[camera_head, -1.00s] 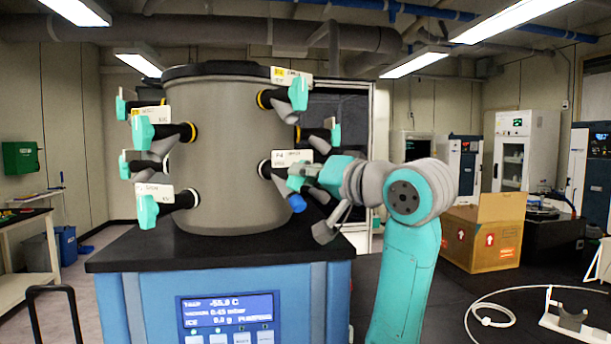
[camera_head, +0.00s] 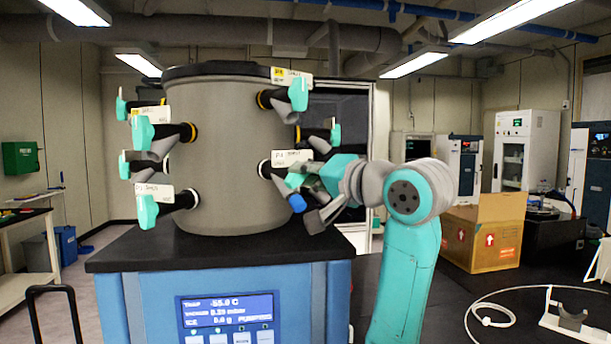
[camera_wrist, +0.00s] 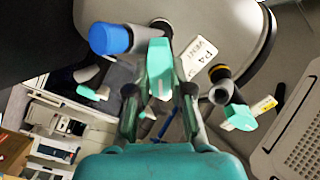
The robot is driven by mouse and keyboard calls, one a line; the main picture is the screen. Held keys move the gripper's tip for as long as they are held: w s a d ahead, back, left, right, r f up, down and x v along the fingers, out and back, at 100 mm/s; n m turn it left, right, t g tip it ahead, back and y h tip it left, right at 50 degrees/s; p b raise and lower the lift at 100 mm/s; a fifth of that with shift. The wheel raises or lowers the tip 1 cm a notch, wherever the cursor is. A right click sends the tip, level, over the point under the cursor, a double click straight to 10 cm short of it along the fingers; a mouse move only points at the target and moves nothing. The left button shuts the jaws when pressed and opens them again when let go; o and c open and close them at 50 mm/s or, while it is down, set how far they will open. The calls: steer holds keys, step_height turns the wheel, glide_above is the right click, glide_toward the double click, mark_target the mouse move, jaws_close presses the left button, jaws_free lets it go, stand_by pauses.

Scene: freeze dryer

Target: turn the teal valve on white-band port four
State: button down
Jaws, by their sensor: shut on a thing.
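The port labelled P4 sits on the right front of the grey drum (camera_head: 235,130), its white tag (camera_head: 291,156) above it; the tag also shows in the wrist view (camera_wrist: 199,57). Its teal valve handle (camera_wrist: 160,68) stands between my fingers in the wrist view. My gripper (camera_wrist: 160,92) is shut on this handle. In the head view my gripper (camera_head: 303,180) reaches the port from the right and hides most of the handle. A blue cap (camera_head: 297,203) on the port's outlet hangs just below; it is large in the wrist view (camera_wrist: 109,38).
A yellow-banded port with a teal handle (camera_head: 298,94) is above, and another (camera_head: 335,134) is to the right behind. More ports line the drum's left side. The black top (camera_head: 130,250) of the blue cabinet lies below. A cardboard box (camera_head: 482,238) stands at right.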

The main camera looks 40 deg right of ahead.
steer(key=c, duration=1)
jaws_free()
steer(key=shift+c, duration=0.2)
steer(key=s, duration=1.2)
steer(key=shift+a, duration=0.4)
